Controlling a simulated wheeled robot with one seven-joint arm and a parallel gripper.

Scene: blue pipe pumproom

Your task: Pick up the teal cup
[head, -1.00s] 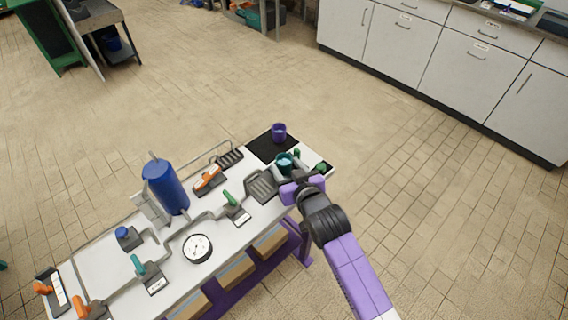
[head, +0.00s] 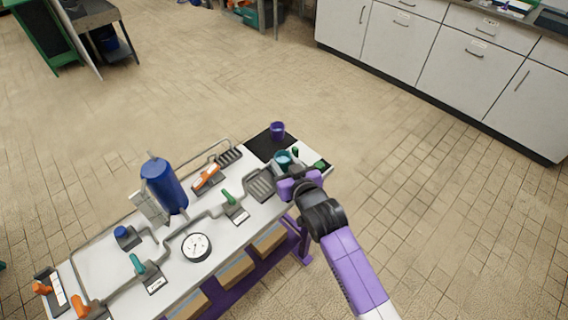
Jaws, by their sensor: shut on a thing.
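The teal cup (head: 283,158) is at the right end of the white bench, in front of the black mat. My gripper (head: 288,168) reaches in from the lower right and is shut on the cup. The cup's open top shows; its lower part is hidden behind my gripper. I cannot tell whether its base touches the bench.
A purple cup (head: 278,130) stands on the black mat (head: 264,147) just behind. A small green item (head: 321,165) lies to the right. Pipework, a blue cylinder (head: 164,186) and a gauge (head: 196,247) fill the bench to the left. Open floor lies beyond.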

